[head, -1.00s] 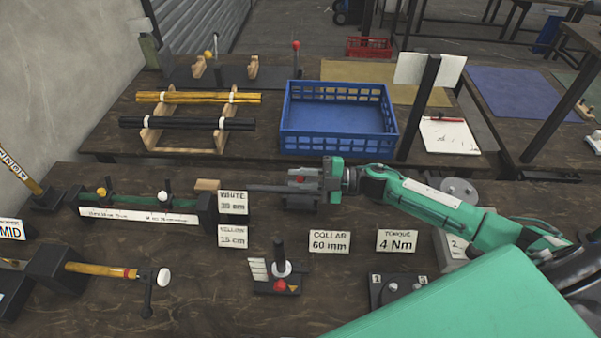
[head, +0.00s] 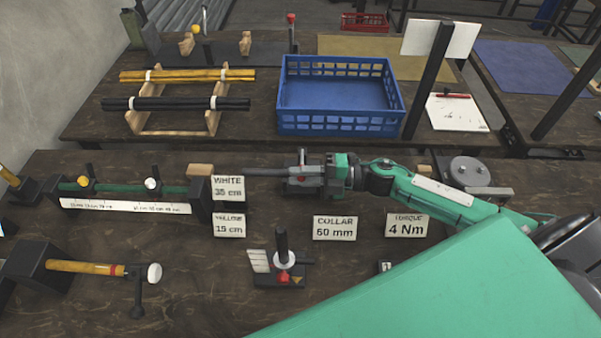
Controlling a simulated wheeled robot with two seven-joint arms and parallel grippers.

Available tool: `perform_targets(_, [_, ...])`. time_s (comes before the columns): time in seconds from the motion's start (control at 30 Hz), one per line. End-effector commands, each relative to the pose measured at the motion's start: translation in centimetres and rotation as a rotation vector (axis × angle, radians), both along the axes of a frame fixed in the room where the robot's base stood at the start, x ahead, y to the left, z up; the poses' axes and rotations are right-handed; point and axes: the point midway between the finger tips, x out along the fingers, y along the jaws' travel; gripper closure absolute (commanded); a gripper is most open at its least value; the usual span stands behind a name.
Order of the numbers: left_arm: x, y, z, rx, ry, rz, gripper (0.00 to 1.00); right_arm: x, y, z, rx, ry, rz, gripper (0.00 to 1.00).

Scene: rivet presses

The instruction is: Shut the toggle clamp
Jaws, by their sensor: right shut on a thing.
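That fixture (head: 125,207) has a green bar, a white scale, a yellow knob (head: 83,182) and a white knob (head: 151,184). I cannot tell for certain which part is the toggle clamp. A small device (head: 283,236) with an upright black handle, white ring and red part stands nearer me, apart from the gripper. My left gripper is out of view.
Signs stand on the bench: WHITE (head: 229,188), YELLOW (head: 229,225), COLLAR (head: 334,228) and TORQUE (head: 407,225). A yellow-handled device (head: 85,267) is at front left. Behind are a rod rack (head: 212,122) and a blue crate (head: 340,124). My green arm cover hides the front right.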

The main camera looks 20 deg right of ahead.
Motion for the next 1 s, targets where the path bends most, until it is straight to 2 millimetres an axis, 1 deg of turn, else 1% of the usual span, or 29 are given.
perform_targets(0.23, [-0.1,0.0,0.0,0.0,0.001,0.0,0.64,0.0,0.0,0.0,-0.001,0.001,-0.001,1.0])
perform_targets(0.27, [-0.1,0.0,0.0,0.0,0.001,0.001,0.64,0.0,0.0,0.0,-0.001,0.001,-0.001,0.78])
perform_targets(0.33, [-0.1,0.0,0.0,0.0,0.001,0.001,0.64,0.0,0.0,0.0,-0.001,0.001,-0.001,0.65])
perform_targets(0.37, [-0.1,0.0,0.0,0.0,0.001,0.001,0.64,0.0,0.0,0.0,0.0,0.001,-0.001,0.62])
perform_targets(0.63, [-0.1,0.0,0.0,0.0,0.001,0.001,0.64,0.0,0.0,0.1,0.0,0.0,-0.001,0.62])
perform_targets(0.73, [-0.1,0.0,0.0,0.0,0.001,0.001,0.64,0.1,-0.1,0.6,-0.002,-0.001,-0.001,0.62])
perform_targets(0.87, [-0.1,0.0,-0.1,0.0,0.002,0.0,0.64,0.0,-0.1,2.6,-0.003,-0.003,0.001,0.62])
perform_targets(1.0, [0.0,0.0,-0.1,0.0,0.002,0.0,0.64,0.0,-0.1,5.9,-0.004,-0.005,0.001,0.62])
